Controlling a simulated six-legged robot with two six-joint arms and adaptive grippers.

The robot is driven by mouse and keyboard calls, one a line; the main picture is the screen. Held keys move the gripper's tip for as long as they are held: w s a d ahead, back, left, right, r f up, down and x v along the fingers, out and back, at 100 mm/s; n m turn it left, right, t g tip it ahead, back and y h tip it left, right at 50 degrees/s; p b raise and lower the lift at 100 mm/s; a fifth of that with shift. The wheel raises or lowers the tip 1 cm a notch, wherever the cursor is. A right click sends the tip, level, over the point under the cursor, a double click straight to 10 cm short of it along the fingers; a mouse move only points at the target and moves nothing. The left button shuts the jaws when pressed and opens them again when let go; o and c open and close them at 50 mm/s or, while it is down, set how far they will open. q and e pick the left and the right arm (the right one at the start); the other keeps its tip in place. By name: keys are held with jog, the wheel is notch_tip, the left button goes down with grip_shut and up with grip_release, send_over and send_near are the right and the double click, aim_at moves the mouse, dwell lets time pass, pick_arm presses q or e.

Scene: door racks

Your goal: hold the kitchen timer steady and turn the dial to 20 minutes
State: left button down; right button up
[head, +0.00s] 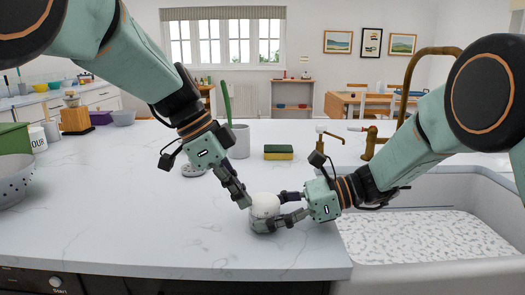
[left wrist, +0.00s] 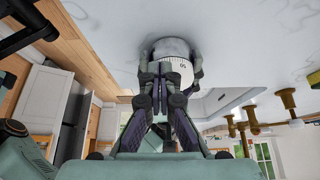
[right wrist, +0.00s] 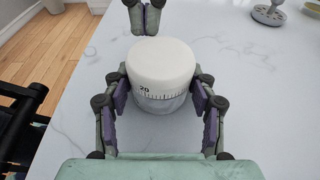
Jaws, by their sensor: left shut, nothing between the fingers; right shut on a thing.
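The kitchen timer (head: 264,204) stands upright on the worktop, with a white round dial on a grey base. In the right wrist view the timer (right wrist: 162,70) shows a scale with the number 20 facing my right gripper. My right gripper (head: 277,212) is shut on the timer, with a finger on either side of it. My left gripper (head: 243,198) is shut and empty, pointing down just left of the dial. In the left wrist view its fingers (left wrist: 163,75) partly hide the timer (left wrist: 178,72). Contact between them is unclear.
The white marble worktop (head: 120,220) is clear at the front left. A sponge (head: 278,152), a grey mug (head: 238,140) and a drain strainer (head: 193,170) stand behind. A colander (head: 14,180) is at the left; the sink (head: 440,265) is at the right.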

pick_arm(q)
jog(key=shift+w+a, duration=0.1)
jog(key=shift+w, duration=0.85)
dwell(0.4)
jog(key=shift+w+d, duration=0.2)
jog(key=shift+w, duration=0.3)
dwell(0.4)
jog(key=shift+a, duration=0.1)
jog(key=shift+w+a, duration=0.1)
jog(key=shift+a, duration=0.15)
notch_tip(320, 180, up, 6)
dwell(0.6)
jog(key=shift+s+a+f, duration=0.1)
jog(key=shift+s+f, duration=0.5)
jog(key=shift+f, duration=0.4)
jog(key=shift+s+a+f, duration=0.1)
jog(key=shift+s+f, duration=0.5)
jog(key=shift+f, duration=0.4)
jog(key=shift+s+f, duration=0.6)
jog(key=shift+f, duration=0.4)
